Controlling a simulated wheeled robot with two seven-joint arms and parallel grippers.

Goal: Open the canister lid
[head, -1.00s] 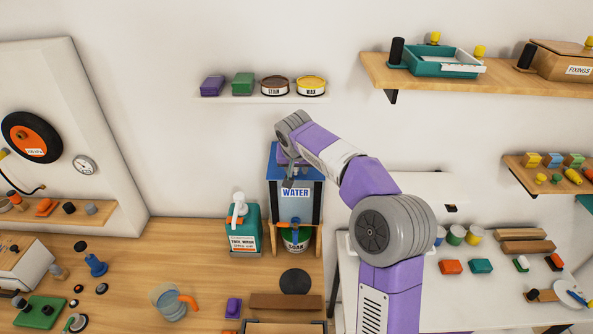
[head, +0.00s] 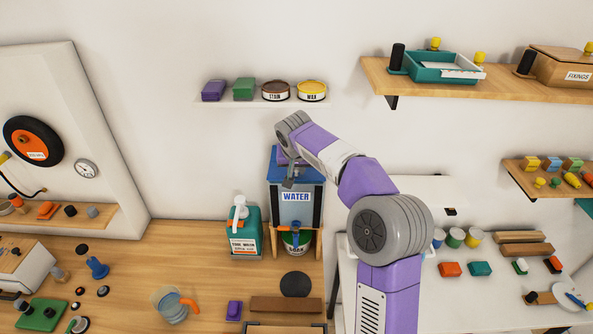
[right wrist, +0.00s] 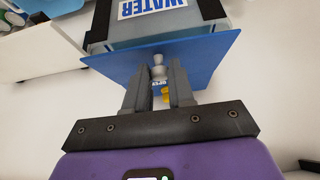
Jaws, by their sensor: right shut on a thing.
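The water canister (head: 296,211) is a grey-blue box with a WATER label, standing on a wooden stand at the back of the bench. Its flat blue lid (head: 274,158) is on top, partly hidden by my arm. In the right wrist view the lid (right wrist: 205,62) shows with a small pale knob (right wrist: 158,72) on it. My right gripper (head: 288,183) is at the lid; its fingers in the right wrist view (right wrist: 158,80) are shut on the knob. I cannot tell whether the lid is raised from the canister. My left gripper is not in view.
A shelf with tins (head: 311,91) is above. A clear pitcher (head: 169,304) is on the bench in front. Bare bench lies left of the jug.

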